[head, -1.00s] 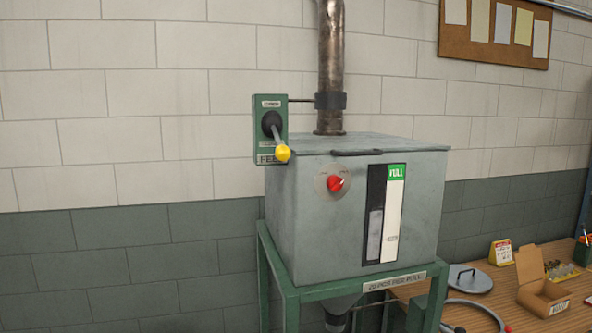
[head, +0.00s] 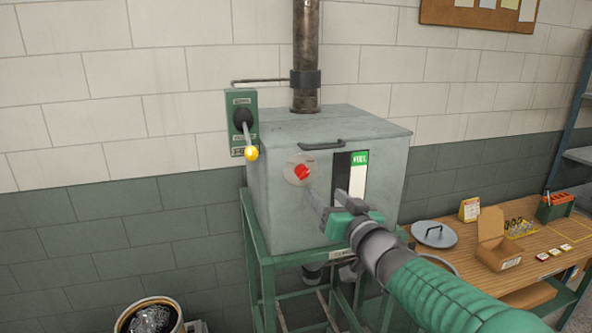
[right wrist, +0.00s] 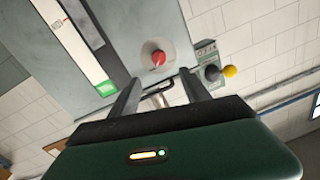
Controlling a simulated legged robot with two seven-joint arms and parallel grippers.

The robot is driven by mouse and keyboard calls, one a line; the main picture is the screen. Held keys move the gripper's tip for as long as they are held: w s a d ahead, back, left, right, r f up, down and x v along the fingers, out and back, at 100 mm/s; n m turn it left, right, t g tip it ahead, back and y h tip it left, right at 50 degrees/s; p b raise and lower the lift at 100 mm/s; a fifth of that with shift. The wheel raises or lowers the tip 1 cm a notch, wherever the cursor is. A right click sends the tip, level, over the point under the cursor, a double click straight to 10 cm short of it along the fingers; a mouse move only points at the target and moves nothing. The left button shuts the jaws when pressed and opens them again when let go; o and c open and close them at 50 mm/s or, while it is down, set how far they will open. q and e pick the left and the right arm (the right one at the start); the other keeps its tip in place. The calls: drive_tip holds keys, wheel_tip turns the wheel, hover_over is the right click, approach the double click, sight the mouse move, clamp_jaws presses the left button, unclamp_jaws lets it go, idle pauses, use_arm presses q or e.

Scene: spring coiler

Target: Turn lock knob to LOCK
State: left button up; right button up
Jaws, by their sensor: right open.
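The red lock knob (head: 301,173) sits on a round pale plate on the front of the grey hopper box (head: 275,215). It also shows in the right wrist view (right wrist: 159,59), beyond and between my fingertips. My right gripper (head: 326,195) is open and empty, in front of the box, below and right of the knob. In the right wrist view both fingers (right wrist: 160,86) point toward the knob and appear apart from it. The lettering around the knob is too small to read. My left gripper is not in view.
A green switch box with a yellow-tipped lever (head: 251,153) hangs left of the hopper. A handle (head: 320,146) and a level window with a green FULL label (head: 360,158) are on the hopper. A wooden bench (head: 465,255) with small boxes stands right; a bin (head: 150,315) stands lower left.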

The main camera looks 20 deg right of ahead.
sight(306, 174)
drive_tip(key=w+p, duration=0.1)
drive_tip(key=w, duration=0.3)
drive_tip(key=w+p, duration=0.2)
drive_tip(key=w, duration=0.2)
drive_tip(key=w+p, duration=0.1)
drive_tip(key=w, duration=0.3)
drive_tip(key=shift+w+a+p, duration=0.15)
drive_tip(key=shift+a+p, duration=0.15)
drive_tip(key=shift+a, duration=0.1)
drive_tip(key=shift+w+f, duration=0.1)
drive_tip(key=shift+w, duration=0.35)
drive_tip(key=shift+a, duration=0.1)
drive_tip(key=shift+a, duration=0.1)
drive_tip(key=c, duration=0.4)
clamp_jaws()
